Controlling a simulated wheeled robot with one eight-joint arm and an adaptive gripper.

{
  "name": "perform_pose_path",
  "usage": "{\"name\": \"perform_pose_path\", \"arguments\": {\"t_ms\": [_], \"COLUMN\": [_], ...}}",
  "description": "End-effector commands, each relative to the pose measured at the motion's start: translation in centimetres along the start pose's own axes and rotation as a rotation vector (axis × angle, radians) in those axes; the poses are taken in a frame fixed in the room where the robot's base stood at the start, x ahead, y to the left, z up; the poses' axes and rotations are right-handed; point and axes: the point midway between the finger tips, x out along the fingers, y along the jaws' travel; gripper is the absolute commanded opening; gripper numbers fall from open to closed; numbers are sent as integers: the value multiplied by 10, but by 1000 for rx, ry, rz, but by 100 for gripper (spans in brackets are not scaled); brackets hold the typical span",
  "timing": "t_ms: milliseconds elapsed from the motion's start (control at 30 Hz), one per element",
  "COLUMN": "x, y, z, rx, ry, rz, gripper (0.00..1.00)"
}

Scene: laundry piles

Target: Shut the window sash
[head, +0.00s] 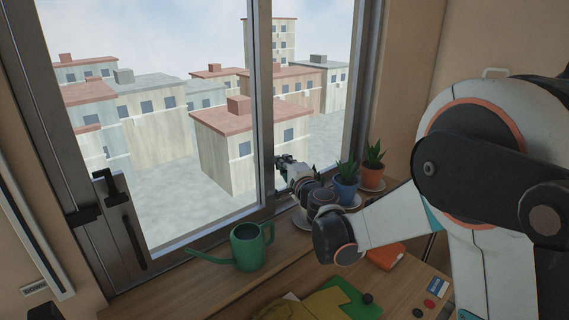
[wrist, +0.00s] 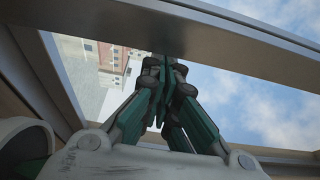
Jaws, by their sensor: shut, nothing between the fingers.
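The window has a grey metal frame, and its sash upright (head: 262,110) stands in the middle of the opening in the head view. A dark handle (head: 107,187) is on the frame's left side. My gripper (head: 285,159) is just right of the upright, at about mid-height on the window. In the wrist view my gripper (wrist: 164,62) is shut and empty, with its fingertips at a grey frame bar (wrist: 200,45). I cannot tell whether they touch it. My arm hides part of the sill's right side.
A green watering can (head: 248,249) stands on the sill left of my arm. A blue pot (head: 345,192) and an orange pot (head: 372,177) with plants stand close to my wrist on the right. An orange book (head: 385,257) and green cloth (head: 348,298) lie in front.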

Motion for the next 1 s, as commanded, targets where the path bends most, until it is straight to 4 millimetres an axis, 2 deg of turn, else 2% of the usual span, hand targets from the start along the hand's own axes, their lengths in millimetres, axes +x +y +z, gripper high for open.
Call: {"name": "perform_pose_path", "arguments": {"t_ms": [167,300,500,633,800,1000], "x": [8,-27,-66,-82,-93,-113], "y": [2,-1,-1,0,-1,-18], "z": [-26,-24,-24,-24,-24,-20], "rx": [2,2,1,1,-6,-120], "ry": [9,9,10,10,8,-28], "rz": [1,1,1,1,2,35], "gripper": [0,0,0,0,0,0]}}
